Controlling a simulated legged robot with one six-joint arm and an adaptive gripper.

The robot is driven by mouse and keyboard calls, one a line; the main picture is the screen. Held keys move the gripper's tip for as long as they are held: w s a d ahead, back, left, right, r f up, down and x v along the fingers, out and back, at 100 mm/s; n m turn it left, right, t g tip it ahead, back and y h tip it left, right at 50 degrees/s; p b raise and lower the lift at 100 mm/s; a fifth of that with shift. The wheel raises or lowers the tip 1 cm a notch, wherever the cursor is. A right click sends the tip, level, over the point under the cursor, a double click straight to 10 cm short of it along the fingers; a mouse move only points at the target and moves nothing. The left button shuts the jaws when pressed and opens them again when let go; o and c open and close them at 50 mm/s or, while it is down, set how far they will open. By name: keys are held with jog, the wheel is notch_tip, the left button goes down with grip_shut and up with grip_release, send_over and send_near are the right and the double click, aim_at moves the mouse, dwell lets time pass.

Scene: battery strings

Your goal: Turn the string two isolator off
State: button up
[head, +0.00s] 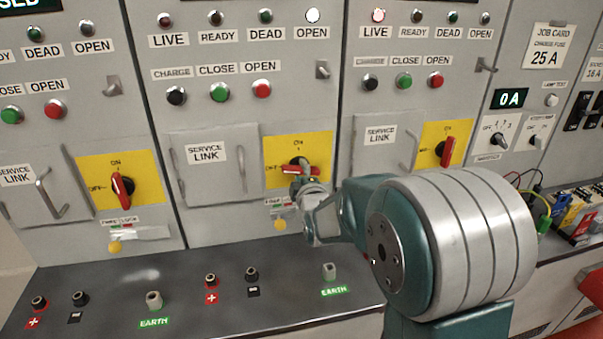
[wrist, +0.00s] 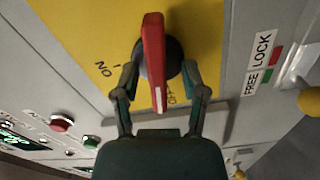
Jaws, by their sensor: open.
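The middle panel's isolator has a red handle (head: 302,170) on a yellow plate (head: 323,145), marked ON above and OFF at left. The handle lies about level, in line with the OFF mark. My gripper (head: 300,186) is in front of it and covers part of the plate. In the wrist view the red handle (wrist: 154,60) stands between my two open fingers (wrist: 158,80), one on each side; I cannot tell whether either touches it. The OFF mark is partly hidden near the handle's lower end. The middle panel's OPEN lamp (head: 312,16) glows white. No string number is readable.
Left (head: 122,190) and right (head: 447,151) panels have similar isolators, with handles near upright. A FREE/LOCK slider with a yellow knob (wrist: 310,101) is beside the plate. A dark ledge (head: 185,270) with terminals runs below.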

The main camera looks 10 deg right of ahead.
grip_shut()
jog(key=shift+f+n, duration=0.1)
jog(key=shift+n, duration=1.2)
grip_release()
jog(key=shift+f, duration=0.1)
